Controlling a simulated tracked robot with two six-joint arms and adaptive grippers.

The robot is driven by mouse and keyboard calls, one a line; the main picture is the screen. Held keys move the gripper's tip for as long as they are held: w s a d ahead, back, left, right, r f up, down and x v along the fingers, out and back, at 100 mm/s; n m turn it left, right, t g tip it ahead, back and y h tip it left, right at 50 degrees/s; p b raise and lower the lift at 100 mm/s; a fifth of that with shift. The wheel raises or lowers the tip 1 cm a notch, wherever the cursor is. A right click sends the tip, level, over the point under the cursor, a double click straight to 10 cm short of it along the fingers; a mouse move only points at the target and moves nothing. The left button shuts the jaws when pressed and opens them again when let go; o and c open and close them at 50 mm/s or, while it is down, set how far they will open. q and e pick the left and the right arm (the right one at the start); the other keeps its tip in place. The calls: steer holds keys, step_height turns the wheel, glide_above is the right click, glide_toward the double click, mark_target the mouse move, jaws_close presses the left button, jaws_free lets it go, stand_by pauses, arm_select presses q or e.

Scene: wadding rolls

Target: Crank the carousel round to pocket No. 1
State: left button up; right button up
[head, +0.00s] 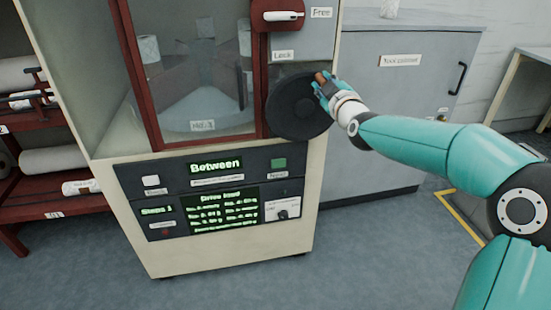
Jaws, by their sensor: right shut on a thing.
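The carousel (200,105) shows behind the glass of a red-framed door, with a label at its front whose number I cannot read surely. A black crank wheel (290,112) sits on the machine's front, right of the door. My right gripper (321,82) is shut on the crank's orange-brown handle (320,76) at the wheel's upper right. The display (215,166) below the door reads "Between". My left gripper is out of view.
A grey tool cabinet (385,130) is close on the right. Red shelves with white rolls (55,159) stand on the left. The floor in front is clear.

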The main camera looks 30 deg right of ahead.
steer(key=shift+w+a+f+p, duration=0.15)
steer(key=shift+a+p, duration=0.25)
steer(key=shift+a, duration=0.2)
steer(key=shift+w+a+r+p, duration=0.15)
steer(key=shift+a+p, duration=0.2)
steer(key=shift+a, duration=0.25)
steer(key=shift+f, duration=0.1)
steer(key=o, duration=1)
steer(key=shift+d, duration=0.1)
steer(key=shift+r, duration=0.2)
steer(key=shift+s, duration=0.15)
steer(key=b+v, duration=0.1)
steer(key=v, duration=0.8)
steer(key=shift+s+b, duration=0.3)
steer(key=shift+s, duration=0.05)
